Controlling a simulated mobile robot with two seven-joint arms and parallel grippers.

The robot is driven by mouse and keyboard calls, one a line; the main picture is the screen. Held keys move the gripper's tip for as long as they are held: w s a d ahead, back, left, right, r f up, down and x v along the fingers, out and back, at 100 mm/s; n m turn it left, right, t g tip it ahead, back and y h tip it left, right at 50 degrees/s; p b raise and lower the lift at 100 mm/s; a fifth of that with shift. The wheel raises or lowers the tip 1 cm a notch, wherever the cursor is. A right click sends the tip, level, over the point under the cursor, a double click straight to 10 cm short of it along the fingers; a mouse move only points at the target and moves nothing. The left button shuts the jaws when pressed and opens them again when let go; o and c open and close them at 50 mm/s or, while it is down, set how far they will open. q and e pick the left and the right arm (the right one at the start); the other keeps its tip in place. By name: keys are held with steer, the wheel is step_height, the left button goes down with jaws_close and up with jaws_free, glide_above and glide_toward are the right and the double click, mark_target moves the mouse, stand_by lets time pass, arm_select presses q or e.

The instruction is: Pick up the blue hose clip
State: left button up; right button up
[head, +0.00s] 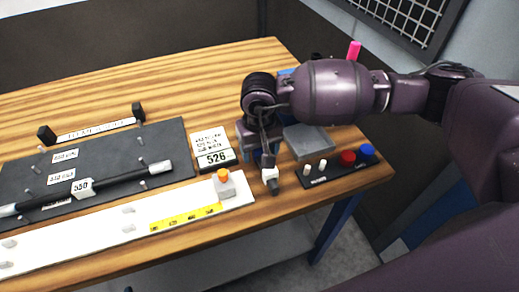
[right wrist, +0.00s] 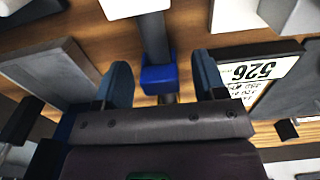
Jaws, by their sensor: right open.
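A small blue piece (right wrist: 158,79), which looks like the blue hose clip, shows between my right fingers in the right wrist view. A dark grey bar (right wrist: 155,35) runs from it towards a white block (right wrist: 133,7). In the head view it shows as a dark blue patch (head: 263,158) below my wrist, beside a white block (head: 269,174) with a dark end. My right gripper (right wrist: 161,64) is open, with a finger on each side of the blue piece and a visible gap on both sides. The arm partly hides this spot in the head view. My left gripper is not in view.
A card marked 526 (head: 214,157) lies left of my gripper and a grey box (head: 308,141) right of it. A button panel (head: 338,168) stands near the table's right edge.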

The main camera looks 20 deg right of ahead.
steer(key=shift+c, duration=0.4)
steer(key=c, duration=0.7)
steer(key=shift+c, duration=0.2)
steer(key=shift+r, duration=0.15)
